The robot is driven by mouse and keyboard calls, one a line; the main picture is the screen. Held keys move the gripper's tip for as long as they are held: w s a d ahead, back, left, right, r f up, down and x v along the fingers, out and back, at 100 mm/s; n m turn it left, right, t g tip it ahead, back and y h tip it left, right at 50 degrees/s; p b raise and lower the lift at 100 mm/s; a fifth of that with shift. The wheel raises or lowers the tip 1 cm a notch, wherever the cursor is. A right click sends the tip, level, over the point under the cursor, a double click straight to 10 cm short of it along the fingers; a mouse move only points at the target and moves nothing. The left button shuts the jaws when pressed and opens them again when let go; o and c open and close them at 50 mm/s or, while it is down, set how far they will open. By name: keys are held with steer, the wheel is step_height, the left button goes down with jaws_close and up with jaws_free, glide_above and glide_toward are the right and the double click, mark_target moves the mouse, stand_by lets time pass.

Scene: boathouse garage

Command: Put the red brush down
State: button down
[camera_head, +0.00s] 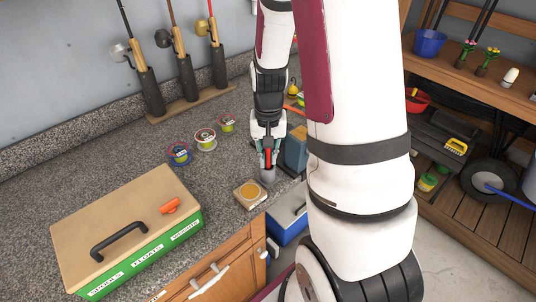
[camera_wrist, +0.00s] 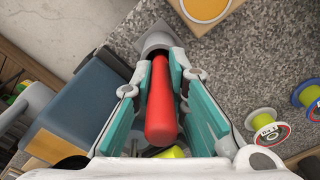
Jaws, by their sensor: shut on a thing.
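I cannot tell whether the head touches the counter.
A small wooden block with a yellow disc (camera_head: 249,193) sits just left of the brush. Several line spools (camera_head: 205,139) lie further back. A blue-grey box (camera_head: 297,150) stands close on the right. A green tackle box (camera_head: 130,230) fills the counter's left front.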

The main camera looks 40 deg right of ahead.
steer(key=shift+f, duration=0.15)
steer(key=c, duration=1.5)
jaws_free()
step_height(320, 180, up, 12)
steer(key=shift+c, duration=0.3)
jaws_close()
